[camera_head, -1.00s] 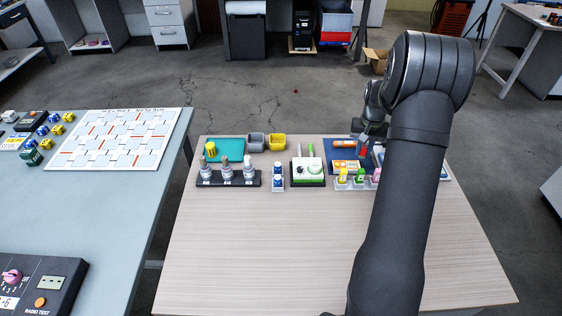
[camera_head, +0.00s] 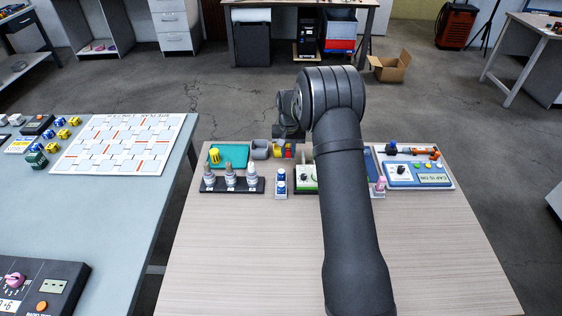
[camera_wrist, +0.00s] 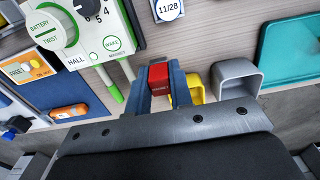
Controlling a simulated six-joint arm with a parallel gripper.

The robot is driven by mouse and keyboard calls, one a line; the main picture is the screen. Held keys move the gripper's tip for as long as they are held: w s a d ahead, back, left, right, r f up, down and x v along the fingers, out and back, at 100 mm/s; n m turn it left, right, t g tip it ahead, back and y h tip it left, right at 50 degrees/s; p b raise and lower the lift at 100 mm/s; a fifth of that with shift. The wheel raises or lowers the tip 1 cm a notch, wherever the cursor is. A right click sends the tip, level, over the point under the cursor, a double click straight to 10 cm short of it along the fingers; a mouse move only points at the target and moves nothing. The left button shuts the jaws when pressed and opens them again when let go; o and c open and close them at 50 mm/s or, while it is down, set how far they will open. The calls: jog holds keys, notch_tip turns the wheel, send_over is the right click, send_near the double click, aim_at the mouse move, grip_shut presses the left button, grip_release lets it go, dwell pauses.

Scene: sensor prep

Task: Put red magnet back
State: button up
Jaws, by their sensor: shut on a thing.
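The red magnet (camera_wrist: 158,76), a small block with a label, sits between the blue fingers of my gripper (camera_wrist: 158,84) in the wrist view. My gripper is shut on it. The yellow bin (camera_wrist: 194,84) is just right of and behind the magnet in the wrist view, partly covered by a finger. In the head view a little red (camera_head: 289,149) shows at the yellow bin (camera_head: 278,154). I cannot tell whether the magnet is above the bin or inside its rim.
The grey bin (camera_wrist: 225,70) stands right beside the yellow one in the wrist view. A teal mat (camera_head: 237,150) lies beyond it. The green-and-white hall tester (camera_wrist: 85,35) and a rack of bottles (camera_head: 215,186) are close by. The front of the table (camera_head: 240,250) is clear.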

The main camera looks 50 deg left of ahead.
jog(key=a+f, duration=0.1)
jog(key=s+a, duration=0.1)
jog(key=shift+a+f, duration=0.3)
jog(key=shift+f, duration=2)
jog(key=shift+f, duration=0.15)
jog(key=o, duration=0.8)
notch_tip(320, 180, up, 12)
